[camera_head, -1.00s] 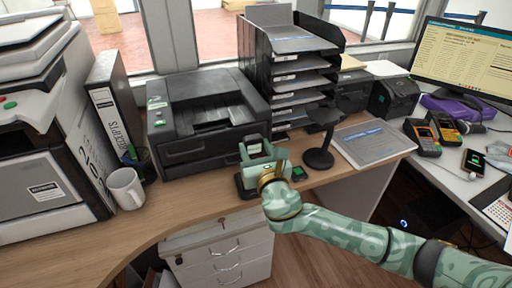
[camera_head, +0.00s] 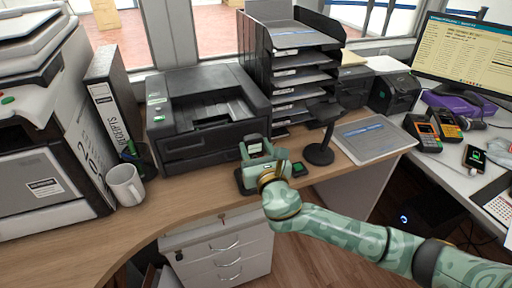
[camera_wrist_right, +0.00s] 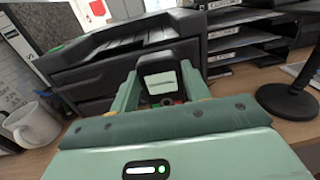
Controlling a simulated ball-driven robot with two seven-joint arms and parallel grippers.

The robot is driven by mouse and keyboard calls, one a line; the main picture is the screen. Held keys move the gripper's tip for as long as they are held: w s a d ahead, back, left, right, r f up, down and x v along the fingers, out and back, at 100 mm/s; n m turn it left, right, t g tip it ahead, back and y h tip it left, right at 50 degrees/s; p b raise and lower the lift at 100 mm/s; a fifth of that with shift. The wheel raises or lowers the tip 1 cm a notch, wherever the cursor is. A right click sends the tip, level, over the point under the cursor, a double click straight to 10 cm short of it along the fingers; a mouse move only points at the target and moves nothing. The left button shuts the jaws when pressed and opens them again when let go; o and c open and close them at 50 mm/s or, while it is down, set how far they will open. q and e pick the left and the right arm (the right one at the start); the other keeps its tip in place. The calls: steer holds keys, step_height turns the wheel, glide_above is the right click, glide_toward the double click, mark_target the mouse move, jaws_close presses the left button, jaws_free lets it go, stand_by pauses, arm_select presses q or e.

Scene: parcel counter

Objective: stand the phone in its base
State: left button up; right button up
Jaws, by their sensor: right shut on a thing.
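The phone (camera_head: 255,146), a small dark handset with a pale screen, is upright between the fingers of my right gripper (camera_head: 262,154) over the wooden counter. It also shows in the right wrist view (camera_wrist_right: 158,64), with a dark frame around a grey face. My right gripper (camera_wrist_right: 160,88) is shut on it. A low black base (camera_head: 240,183) sits on the counter at the gripper, partly hidden by it. Whether the phone's lower end touches the base is hidden. My left gripper is not in view.
A black printer (camera_head: 205,110) stands behind the gripper. A black round-footed stand (camera_head: 318,154) and a small device with a green screen (camera_head: 298,169) are close on its right. A white mug (camera_head: 125,186) is at left. Bare counter (camera_head: 190,198) lies between mug and gripper.

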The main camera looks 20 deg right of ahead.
steer(key=o, duration=1.3)
steer(key=shift+c, duration=0.2)
arm_select(q)
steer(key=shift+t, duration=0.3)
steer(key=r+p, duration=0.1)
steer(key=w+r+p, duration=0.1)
steer(key=p, duration=0.1)
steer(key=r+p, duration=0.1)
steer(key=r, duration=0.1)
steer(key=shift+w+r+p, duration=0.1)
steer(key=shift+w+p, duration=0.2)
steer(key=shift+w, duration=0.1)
arm_select(e)
steer(key=s, duration=1.6)
steer(key=shift+s+a, duration=0.15)
steer(key=shift+a, duration=0.1)
